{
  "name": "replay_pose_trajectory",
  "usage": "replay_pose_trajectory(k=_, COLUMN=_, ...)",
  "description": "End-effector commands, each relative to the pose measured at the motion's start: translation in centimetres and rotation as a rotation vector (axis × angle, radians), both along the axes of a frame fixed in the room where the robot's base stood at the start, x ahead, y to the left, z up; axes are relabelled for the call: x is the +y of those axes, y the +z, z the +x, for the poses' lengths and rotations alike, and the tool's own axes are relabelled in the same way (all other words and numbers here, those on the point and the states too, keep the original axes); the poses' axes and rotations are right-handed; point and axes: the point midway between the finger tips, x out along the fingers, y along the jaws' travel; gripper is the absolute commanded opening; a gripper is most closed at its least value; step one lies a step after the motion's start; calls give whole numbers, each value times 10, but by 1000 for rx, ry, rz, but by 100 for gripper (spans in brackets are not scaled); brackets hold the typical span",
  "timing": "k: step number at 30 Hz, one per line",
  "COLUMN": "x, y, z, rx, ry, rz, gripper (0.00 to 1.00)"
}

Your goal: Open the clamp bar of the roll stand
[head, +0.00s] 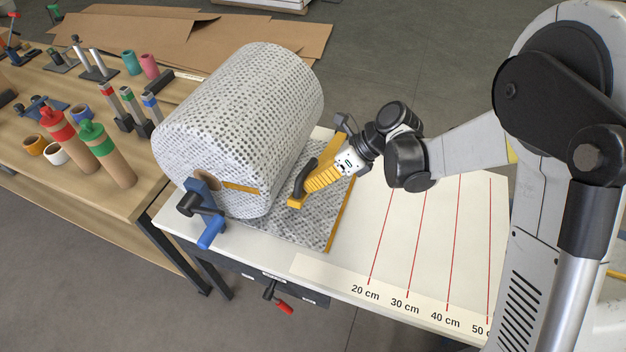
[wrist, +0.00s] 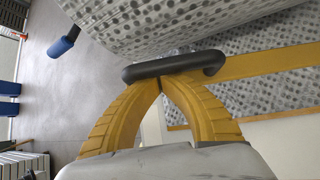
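The roll stand carries a large dotted roll (head: 240,115) on a blue bracket (head: 205,212) at the table's left end. The yellow clamp bar (head: 296,202) lies low across the dotted sheet (head: 290,232) in front of the roll, with a black handle (head: 304,178) on it. In the wrist view the handle (wrist: 170,68) runs across my fingertips, and the bar (wrist: 275,62) extends right. My gripper (head: 309,183) has yellow ribbed fingers; in the wrist view (wrist: 161,84) their tips meet at the handle. I cannot tell whether the tips pass under it.
The white table (head: 375,265) is clear to the right, with red length lines. A wooden bench (head: 120,195) with bottles and tools stands left. Cardboard sheets (head: 190,40) lie behind.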

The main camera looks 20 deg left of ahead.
Motion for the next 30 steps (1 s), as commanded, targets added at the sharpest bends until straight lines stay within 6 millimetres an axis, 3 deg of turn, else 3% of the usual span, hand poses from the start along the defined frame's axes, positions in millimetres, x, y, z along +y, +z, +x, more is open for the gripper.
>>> replay_pose_trajectory(k=5, x=0, y=6, z=3, rx=0, ry=0, rz=0, gripper=0)
replay_pose_trajectory(k=12, x=-2, y=55, z=28, rx=-1, ry=0, rz=1, gripper=0)
replay_pose_trajectory(k=16, x=-3, y=72, z=41, rx=-1, ry=-1, rz=1, gripper=0)
replay_pose_trajectory(k=30, x=-4, y=77, z=46, rx=-1, ry=0, rz=1, gripper=0)
